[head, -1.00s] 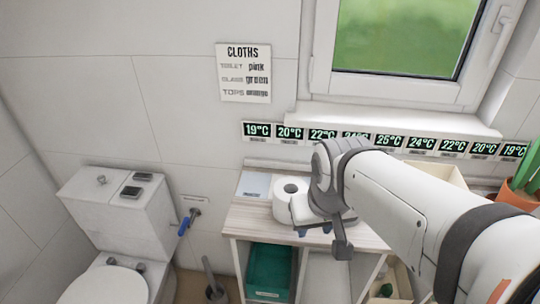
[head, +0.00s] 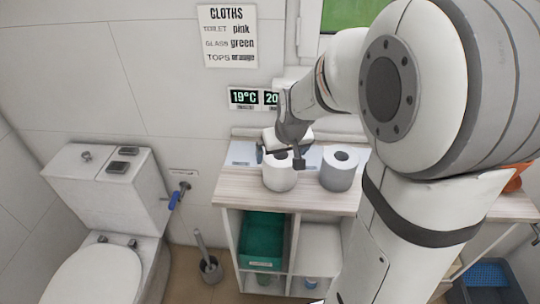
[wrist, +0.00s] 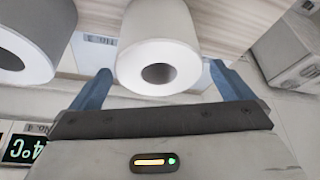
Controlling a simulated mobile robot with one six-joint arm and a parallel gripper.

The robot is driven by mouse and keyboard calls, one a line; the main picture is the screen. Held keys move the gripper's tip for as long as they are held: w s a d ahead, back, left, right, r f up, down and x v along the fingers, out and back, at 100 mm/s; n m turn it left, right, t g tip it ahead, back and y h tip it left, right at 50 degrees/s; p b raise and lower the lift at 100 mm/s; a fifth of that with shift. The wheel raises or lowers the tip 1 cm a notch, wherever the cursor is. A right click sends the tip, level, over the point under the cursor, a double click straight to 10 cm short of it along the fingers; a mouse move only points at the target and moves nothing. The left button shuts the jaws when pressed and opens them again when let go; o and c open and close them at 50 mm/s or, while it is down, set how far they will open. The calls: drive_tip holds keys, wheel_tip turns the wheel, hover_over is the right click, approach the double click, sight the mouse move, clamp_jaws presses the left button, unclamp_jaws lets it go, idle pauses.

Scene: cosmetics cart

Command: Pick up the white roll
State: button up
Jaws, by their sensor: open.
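The white roll (head: 279,178) stands upright on the wooden top of the cart, left of a second, greyer roll (head: 340,174). My gripper (head: 285,150) is at the white roll's upper back side in the head view, partly hiding its top. In the wrist view my gripper (wrist: 158,82) is open, with a blue finger on each side of the white roll (wrist: 158,35). The roll's hollow end faces the camera between the fingers. I cannot tell whether either finger touches it. The greyer roll (wrist: 35,40) is outside the fingers at the left of the wrist view.
The cart top (head: 240,188) holds papers behind the rolls. A green bin (head: 263,240) is in the shelf below. A toilet (head: 105,225) and a brush (head: 208,262) stand to the left. Temperature displays (head: 245,97) line the wall. My arm hides the right side.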

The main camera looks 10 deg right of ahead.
drive_tip(key=x, duration=0.5)
drive_tip(key=shift+w+f+p, duration=0.25)
drive_tip(key=shift+w+p, duration=0.05)
drive_tip(key=shift+d, duration=0.1)
drive_tip(key=c, duration=0.9)
